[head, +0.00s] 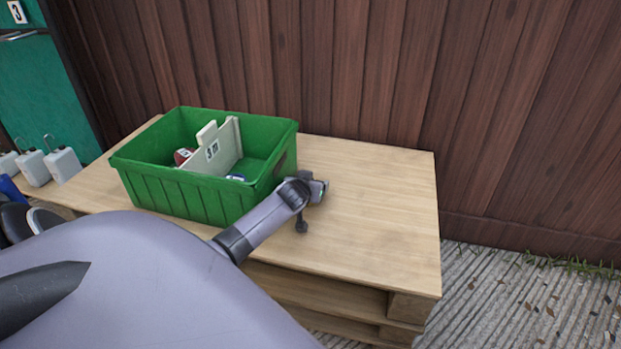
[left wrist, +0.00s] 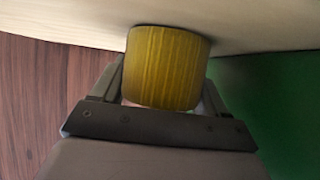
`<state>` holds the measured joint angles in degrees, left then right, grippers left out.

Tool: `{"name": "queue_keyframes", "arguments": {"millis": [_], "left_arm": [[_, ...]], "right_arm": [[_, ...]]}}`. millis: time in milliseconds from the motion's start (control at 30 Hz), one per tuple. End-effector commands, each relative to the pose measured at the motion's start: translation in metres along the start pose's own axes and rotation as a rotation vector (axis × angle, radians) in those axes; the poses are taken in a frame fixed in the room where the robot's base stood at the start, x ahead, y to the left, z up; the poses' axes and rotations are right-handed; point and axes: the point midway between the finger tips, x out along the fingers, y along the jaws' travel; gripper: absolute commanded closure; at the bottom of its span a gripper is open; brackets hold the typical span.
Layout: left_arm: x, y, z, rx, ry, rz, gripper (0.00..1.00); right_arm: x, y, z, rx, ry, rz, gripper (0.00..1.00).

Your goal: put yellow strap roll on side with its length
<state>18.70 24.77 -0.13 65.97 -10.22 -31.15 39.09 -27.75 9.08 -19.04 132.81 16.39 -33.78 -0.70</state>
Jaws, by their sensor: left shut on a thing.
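A yellow strap roll (left wrist: 166,68) with a ribbed face sits between the two fingers of my left gripper in the left wrist view. My left gripper (head: 318,190) is shut on it, above the pallet table just right of the green crate. In the head view my gripper hides the roll. I cannot tell whether the roll touches the tabletop. The green crate (head: 180,196) holds a pale divider (head: 222,150) with a length label. A red roll (head: 183,156) lies left of the divider and a blue and white one (head: 236,177) right of it. My right gripper is out of view.
The wooden pallet table (head: 385,210) is clear to the right of the crate. A brown plank fence (head: 400,80) stands behind it. White containers (head: 62,164) stand at the left, by a teal cabinet (head: 50,80).

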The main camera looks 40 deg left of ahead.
Motion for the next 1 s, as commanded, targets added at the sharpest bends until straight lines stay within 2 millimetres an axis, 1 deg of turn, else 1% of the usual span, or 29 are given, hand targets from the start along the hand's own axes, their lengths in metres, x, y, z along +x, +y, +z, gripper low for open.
{"name": "queue_keyframes", "arguments": {"millis": [67,100,167,433,567,667,800,867,1000], "left_arm": [[0.001,0.0,0.002,-0.001,0.001,0.0,0.62],[0.001,0.0,0.002,0.0,0.0,0.0,0.19],[0.001,0.0,0.002,0.0,0.0,0.0,0.0],[0.001,0.0,0.001,0.0,0.0,0.0,0.0],[-0.004,0.0,-0.001,0.0,0.0,0.001,0.0],[-0.014,0.001,-0.002,0.001,-0.002,0.002,0.0],[-0.035,0.0,-0.004,0.0,-0.001,0.001,0.0],[-0.045,0.001,-0.003,0.0,-0.002,0.002,0.0],[-0.068,0.0,-0.003,0.0,-0.002,0.001,0.0]], "right_arm": [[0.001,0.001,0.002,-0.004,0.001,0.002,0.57],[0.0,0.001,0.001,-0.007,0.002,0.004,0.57],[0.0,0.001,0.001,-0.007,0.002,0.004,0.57],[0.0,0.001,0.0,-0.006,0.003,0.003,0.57],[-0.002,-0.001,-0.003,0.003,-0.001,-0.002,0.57],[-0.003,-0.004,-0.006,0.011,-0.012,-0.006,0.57],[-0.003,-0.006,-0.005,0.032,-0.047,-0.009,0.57],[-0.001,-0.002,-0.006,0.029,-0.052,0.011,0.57],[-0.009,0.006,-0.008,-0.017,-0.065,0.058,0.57]]}}
